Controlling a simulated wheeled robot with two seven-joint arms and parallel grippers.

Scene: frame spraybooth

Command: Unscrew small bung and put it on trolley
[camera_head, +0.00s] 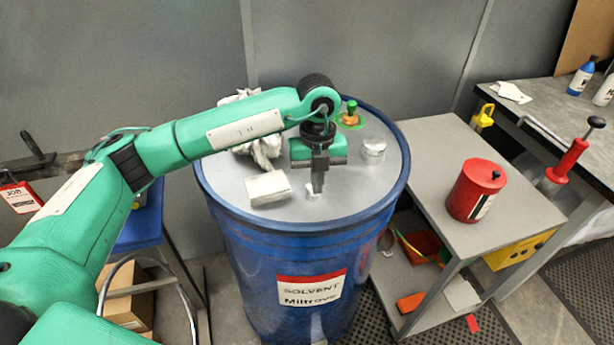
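The blue solvent drum (225,205) stands in the middle with a grey lid. My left gripper (317,188) points straight down over the front of the lid. Its fingers line up in this view, so their gap is hidden. A small whitish piece (312,194) shows at the fingertips, largely covered; it may be the small bung, and I cannot tell whether it is gripped. A silver round cap (373,150) sits right of the gripper. A brass fitting with a green top (351,114) stands at the lid's back. The grey-topped trolley (428,155) stands right of the drum. My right gripper is out of view.
A red can (476,190) stands on the trolley, with free top around it. A white block (268,188) and a crumpled rag (262,148) lie on the lid's left. A workbench (550,105) with bottles is at right, a blue stool (142,228) at left.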

